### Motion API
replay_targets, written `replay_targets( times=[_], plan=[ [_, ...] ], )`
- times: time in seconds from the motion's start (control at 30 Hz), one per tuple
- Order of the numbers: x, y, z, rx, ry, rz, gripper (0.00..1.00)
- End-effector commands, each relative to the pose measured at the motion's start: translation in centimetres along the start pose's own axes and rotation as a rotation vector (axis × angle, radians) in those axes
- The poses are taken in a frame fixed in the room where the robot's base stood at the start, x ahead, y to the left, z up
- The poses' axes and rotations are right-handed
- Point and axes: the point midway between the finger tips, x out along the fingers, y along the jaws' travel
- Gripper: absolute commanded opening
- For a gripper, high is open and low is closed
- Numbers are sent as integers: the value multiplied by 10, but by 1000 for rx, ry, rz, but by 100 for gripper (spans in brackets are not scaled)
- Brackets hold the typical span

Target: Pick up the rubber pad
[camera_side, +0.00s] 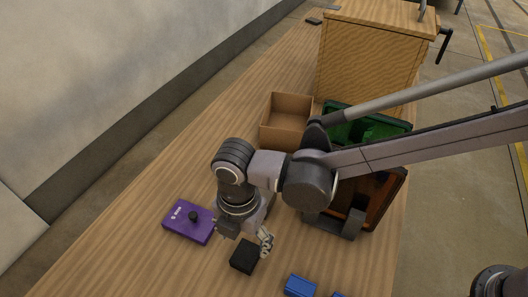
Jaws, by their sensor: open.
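A small black block (245,256), which looks like the rubber pad, lies on the wooden table in the lower middle of the side view. My gripper (246,238) points down just behind and above it, with one finger to its upper left and the other near its right edge. The fingers are apart and nothing shows held between them. The gripper body hides part of the table behind the block. I cannot tell whether a finger touches the block.
A purple box (188,222) with a small black knob-like thing on top lies left of my gripper. A blue block (299,286) lies at the front right. An open cardboard box (286,118), a green bin (368,127) and an orange-brown bin (382,199) stand behind, near a wooden cabinet (372,58).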

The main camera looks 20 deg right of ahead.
Motion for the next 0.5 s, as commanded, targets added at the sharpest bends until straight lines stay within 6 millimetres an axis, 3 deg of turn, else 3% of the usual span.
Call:
replay_targets(
  times=[0.5],
  plan=[
    [52, -2, -3, 0, 0, 0, 74]
  ],
)
